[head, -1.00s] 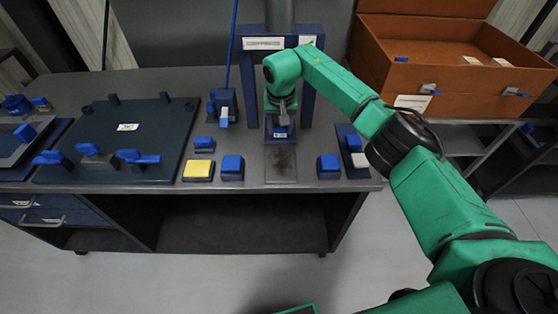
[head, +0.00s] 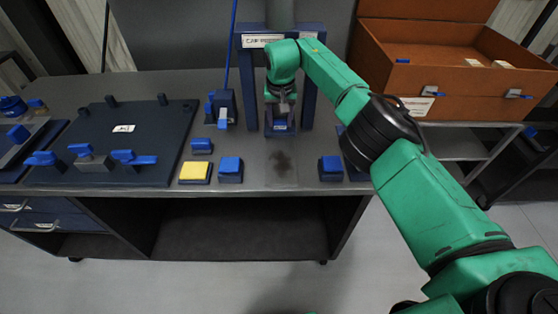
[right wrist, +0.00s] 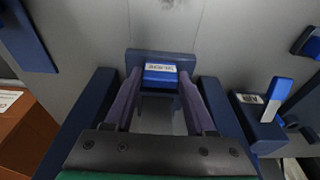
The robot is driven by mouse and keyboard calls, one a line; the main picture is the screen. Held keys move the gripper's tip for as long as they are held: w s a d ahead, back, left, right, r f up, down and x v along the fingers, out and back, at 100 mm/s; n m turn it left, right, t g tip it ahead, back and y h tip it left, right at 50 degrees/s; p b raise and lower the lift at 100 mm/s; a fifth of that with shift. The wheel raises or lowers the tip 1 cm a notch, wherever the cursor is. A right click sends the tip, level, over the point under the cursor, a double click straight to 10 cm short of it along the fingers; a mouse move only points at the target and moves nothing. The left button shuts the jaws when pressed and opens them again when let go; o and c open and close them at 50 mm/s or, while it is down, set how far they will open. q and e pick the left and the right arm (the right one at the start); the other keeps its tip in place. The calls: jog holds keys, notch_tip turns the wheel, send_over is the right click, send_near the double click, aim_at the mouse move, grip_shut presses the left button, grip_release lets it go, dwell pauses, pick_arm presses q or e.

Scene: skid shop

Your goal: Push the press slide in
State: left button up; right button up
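The cap press (head: 308,90) is a dark blue frame at the back of the grey bench. Its slide (head: 281,127), a dark blue block with a bright blue front piece and a label, sits low between the posts. The slide also shows in the right wrist view (right wrist: 160,58), where its label reads "SLIDE". My right gripper (head: 281,108) reaches down in front of the press. In the right wrist view its purple-grey fingers (right wrist: 160,78) are spread, one on each side of the bright blue piece; contact cannot be told. My left gripper is not in view.
A blue switch-like unit (head: 222,108) stands left of the press. Yellow (head: 195,171) and blue (head: 230,169) blocks sit near the front edge; another blue block (head: 331,168) is to the right. A dark fixture plate (head: 110,140) lies left. An open orange case (head: 450,90) stands right.

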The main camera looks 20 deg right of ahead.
jog(key=o, duration=0.3)
notch_tip(320, 180, up, 4)
jog(key=p, duration=0.4)
jog(key=shift+r, duration=0.25)
jog(key=shift+r, duration=0.1)
jog(key=r+p, duration=0.2)
jog(key=s+r+p, duration=0.1)
jog(key=p, duration=0.1)
jog(key=shift+r, duration=0.35)
jog(key=shift+w+a, duration=0.1)
